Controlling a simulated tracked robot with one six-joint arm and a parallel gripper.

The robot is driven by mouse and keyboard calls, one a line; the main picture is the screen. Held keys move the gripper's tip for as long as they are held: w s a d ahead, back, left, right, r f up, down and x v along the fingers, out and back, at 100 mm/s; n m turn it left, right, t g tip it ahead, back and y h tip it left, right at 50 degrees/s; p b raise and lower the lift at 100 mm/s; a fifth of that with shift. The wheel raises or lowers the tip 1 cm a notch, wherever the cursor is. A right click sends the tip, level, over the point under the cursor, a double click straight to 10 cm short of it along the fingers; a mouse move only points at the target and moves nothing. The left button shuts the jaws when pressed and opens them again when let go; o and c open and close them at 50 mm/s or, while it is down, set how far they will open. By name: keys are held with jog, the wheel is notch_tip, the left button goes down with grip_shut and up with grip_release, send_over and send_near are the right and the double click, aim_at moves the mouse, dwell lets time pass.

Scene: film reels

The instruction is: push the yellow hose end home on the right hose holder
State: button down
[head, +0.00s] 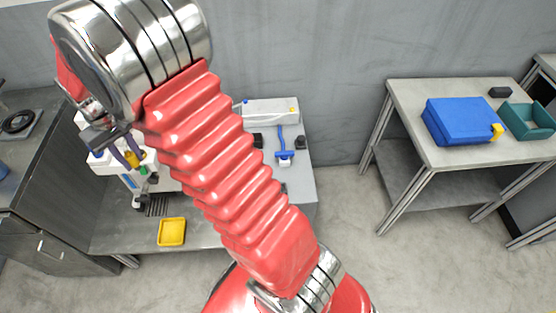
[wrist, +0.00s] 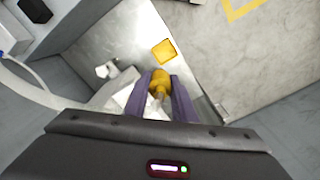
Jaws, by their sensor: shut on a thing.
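My gripper (head: 127,153) is at the left in the head view, by a white machine (head: 108,162) on the grey bench. Its two purple fingers also show in the wrist view (wrist: 158,95). They are shut on the yellow hose end (wrist: 158,82), one finger on each side. In the head view the hose end is a small yellow spot (head: 131,158) between the fingers. A small green part shows just below it. I cannot make out the right hose holder in either view, nor tell whether the hose end touches it.
A yellow tray (head: 172,232) lies on the bench front. My arm hides the bench middle. A blue tool (head: 284,146) is at the bench's right. A separate table (head: 437,155) holds a blue case (head: 459,120) and teal bin (head: 528,120). The floor between is clear.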

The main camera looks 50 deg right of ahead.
jog(key=s+d+f, duration=0.3)
jog(key=s+d, duration=0.2)
jog(key=d, duration=0.5)
jog(key=s+d+f, duration=0.3)
jog(key=s+d, duration=0.3)
jog(key=d, duration=0.3)
jog(key=s+d+f, duration=0.2)
jog(key=s+d, duration=0.3)
jog(key=s, duration=0.4)
jog(key=s+d+f, duration=0.2)
jog(key=s+d, duration=0.4)
jog(key=s, duration=0.3)
jog(key=shift+s+f+m, duration=0.25)
jog(key=shift+f+m, duration=0.05)
jog(key=shift+m, duration=0.1)
jog(key=shift+f, duration=4.85)
jog(key=shift+f, duration=0.2)
